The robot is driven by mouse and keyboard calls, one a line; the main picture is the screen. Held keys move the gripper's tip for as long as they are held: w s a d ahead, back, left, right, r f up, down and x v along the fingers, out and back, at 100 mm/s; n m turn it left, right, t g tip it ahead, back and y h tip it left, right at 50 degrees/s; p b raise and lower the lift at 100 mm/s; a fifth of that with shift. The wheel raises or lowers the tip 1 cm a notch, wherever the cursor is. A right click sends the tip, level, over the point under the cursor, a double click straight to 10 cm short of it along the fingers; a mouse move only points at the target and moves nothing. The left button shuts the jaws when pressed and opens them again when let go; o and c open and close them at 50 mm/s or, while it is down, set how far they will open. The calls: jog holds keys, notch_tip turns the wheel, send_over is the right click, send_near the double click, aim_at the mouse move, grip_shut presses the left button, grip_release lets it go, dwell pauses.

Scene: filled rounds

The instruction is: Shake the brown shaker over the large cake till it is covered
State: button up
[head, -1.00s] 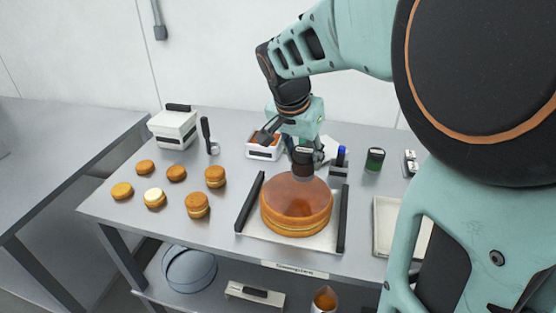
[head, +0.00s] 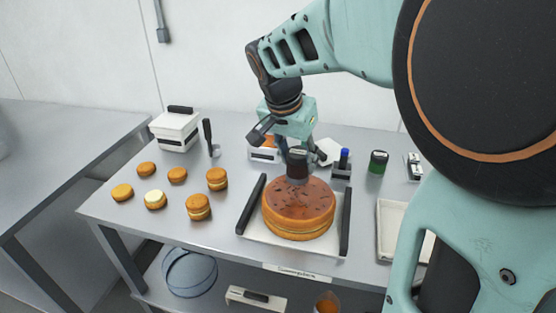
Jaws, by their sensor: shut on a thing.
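The large cake (head: 299,214) sits on a white tray (head: 262,237) with dark side handles. Its brown top carries scattered darker specks and patches, with lighter brown areas between them. My gripper (head: 297,152) is shut on the brown shaker (head: 297,168). The shaker is held above the rear part of the cake top, with its lower end toward the cake. The gripper's fingers are small in this view and partly overlap the shaker.
Several small round cakes (head: 199,207) stand at the left. A white lidded box (head: 175,130), a white tub (head: 264,153), a blue-topped item (head: 343,163) and a green jar (head: 378,162) stand toward the back. An empty tray (head: 391,230) lies at the right.

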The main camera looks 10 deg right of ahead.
jog(key=shift+a, duration=0.4)
jog(key=shift+d, duration=1.5)
jog(key=shift+a+b, duration=0.45)
jog(key=shift+a, duration=1)
jog(key=shift+d, duration=1.45)
jog(key=shift+a+b, duration=0.3)
jog(key=shift+a, duration=1.2)
jog(key=shift+r, duration=0.15)
jog(key=shift+r+p, duration=1.8)
jog(key=shift+r, duration=0.6)
jog(key=shift+s, duration=0.1)
